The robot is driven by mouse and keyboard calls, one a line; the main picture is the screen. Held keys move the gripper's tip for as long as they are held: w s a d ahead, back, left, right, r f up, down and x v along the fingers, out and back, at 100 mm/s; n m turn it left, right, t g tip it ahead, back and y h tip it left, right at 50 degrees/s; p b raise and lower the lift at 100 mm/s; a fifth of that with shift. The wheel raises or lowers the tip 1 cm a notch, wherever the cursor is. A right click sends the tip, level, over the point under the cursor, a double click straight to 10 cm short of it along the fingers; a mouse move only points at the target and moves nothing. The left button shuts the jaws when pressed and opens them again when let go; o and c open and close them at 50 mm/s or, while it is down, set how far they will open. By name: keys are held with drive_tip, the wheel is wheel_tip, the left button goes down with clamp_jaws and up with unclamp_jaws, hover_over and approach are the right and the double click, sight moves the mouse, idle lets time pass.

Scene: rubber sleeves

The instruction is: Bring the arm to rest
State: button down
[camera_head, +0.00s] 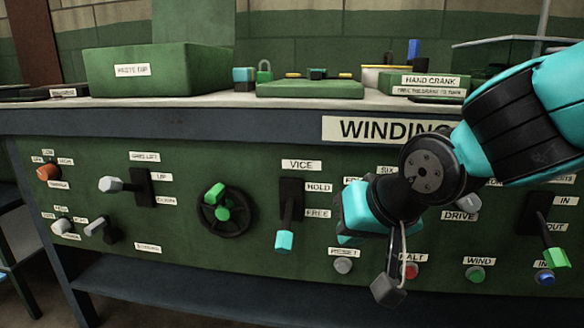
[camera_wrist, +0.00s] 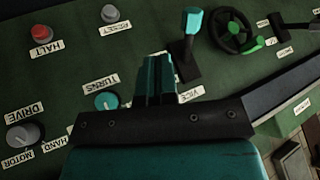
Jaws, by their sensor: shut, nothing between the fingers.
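My arm (camera_head: 535,100) reaches in from the right in the head view, in front of the green control panel. My gripper (camera_wrist: 157,62) shows in the wrist view with its teal fingers together and nothing between them. In the head view its teal body hangs before the panel, right of the vice lever, and its fingertips cannot be made out clearly. In the wrist view the fingers lie over the panel between the turns knob (camera_wrist: 106,101) and the vice lever (camera_wrist: 188,48). I cannot tell how far they are from the panel. My arm hides part of the "WINDING" sign (camera_head: 375,129).
The vice lever (camera_head: 285,228) points down toward "FREE". A black handwheel (camera_head: 238,222) with green parts is left of it. The reset button (camera_head: 343,265), halt button (camera_head: 411,271) and green wind button (camera_head: 476,274) sit low. Green boxes (camera_head: 150,75) stand on the bench top.

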drive_tip(key=s+d+r+n+g+p, duration=0.3)
drive_tip(key=s, duration=0.6)
drive_tip(key=s+d+r+n+g+p, duration=0.2)
drive_tip(key=s+d+n+g+p, duration=0.15)
drive_tip(key=s, duration=0.55)
wheel_tip(320, 180, up, 35)
drive_tip(key=p, duration=3.4)
drive_tip(key=shift+w+r+m+p, duration=0.2)
drive_tip(key=shift+w+m+p, duration=0.1)
drive_tip(key=shift+w+m, duration=0.1)
